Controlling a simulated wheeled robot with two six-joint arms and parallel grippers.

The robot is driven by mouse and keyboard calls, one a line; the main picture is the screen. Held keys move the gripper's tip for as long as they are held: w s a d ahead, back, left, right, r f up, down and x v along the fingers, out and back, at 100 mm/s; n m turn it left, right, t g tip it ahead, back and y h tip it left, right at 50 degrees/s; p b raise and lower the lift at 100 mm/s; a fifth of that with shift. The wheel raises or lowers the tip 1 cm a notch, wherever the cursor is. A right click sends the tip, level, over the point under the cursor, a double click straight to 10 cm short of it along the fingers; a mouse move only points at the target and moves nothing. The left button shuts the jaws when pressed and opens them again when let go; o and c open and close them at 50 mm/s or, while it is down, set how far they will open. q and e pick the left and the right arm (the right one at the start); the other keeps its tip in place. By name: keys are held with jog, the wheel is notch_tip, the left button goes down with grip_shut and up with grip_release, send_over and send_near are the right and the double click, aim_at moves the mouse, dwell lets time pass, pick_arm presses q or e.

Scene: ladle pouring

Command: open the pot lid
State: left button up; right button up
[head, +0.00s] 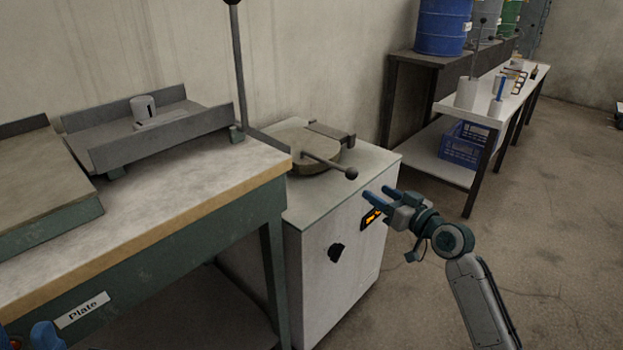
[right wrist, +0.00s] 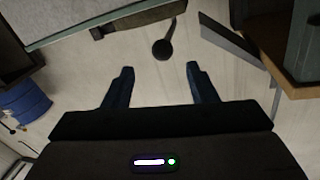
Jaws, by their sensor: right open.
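The pot (head: 300,160) is set in the top of a white cabinet, with a flat round brownish lid (head: 308,142) lying shut on it. A dark rod handle (head: 325,164) reaches from the lid toward the right and ends in a ball knob (head: 352,173). My right gripper (head: 377,192) is open and empty, just right of and below the knob in the head view. In the right wrist view the knob (right wrist: 163,48) shows beyond the gap between the spread fingers (right wrist: 160,68), untouched. Blue parts of my left gripper (head: 45,335) show at the lower left corner, mostly cut off.
A green-framed table (head: 200,210) with a metal tray (head: 160,140) stands left of the cabinet (head: 340,250). A tall dark rod (head: 238,70) rises between them. A white shelf (head: 440,165) with blue crates and blue barrel (head: 443,25) stand behind.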

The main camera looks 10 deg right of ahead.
aim_at(356, 177)
jog(key=x, duration=0.7)
jog(key=b+x, duration=0.1)
jog(key=x, duration=0.2)
jog(key=shift+w+a+r, duration=0.2)
jog(key=shift+a+r, duration=0.1)
jog(key=shift+r, duration=0.05)
grip_shut()
